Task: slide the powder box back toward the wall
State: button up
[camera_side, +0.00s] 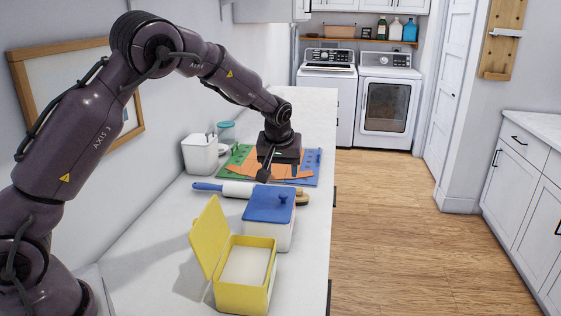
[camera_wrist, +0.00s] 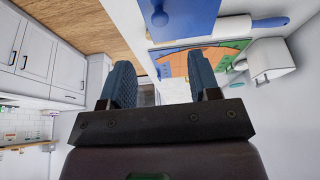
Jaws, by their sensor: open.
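No box carries a label I can read, so I cannot tell for sure which is the powder box. A yellow box (camera_side: 243,297) stands near the front of the counter, its lid tilted open on the wall side and a flat white filling inside. Just behind it is a white box with a blue knobbed lid (camera_side: 269,205); the blue lid also shows in the wrist view (camera_wrist: 186,18). My gripper (camera_side: 268,172) is beyond both boxes, low over a colourful board (camera_side: 241,156). In the wrist view my gripper (camera_wrist: 163,82) has its fingers wide apart, with nothing between them.
A rolling pin (camera_side: 238,189) lies between the board and the blue-lidded box, by a brush with a wooden back (camera_side: 302,198). A white canister (camera_side: 200,154) stands near the wall. The counter (camera_side: 145,255) is bare left of the yellow box.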

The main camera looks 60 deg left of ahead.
aim_at(283, 195)
jog(key=x, duration=1)
jog(key=shift+f, duration=0.3)
grip_shut()
dwell(1.0)
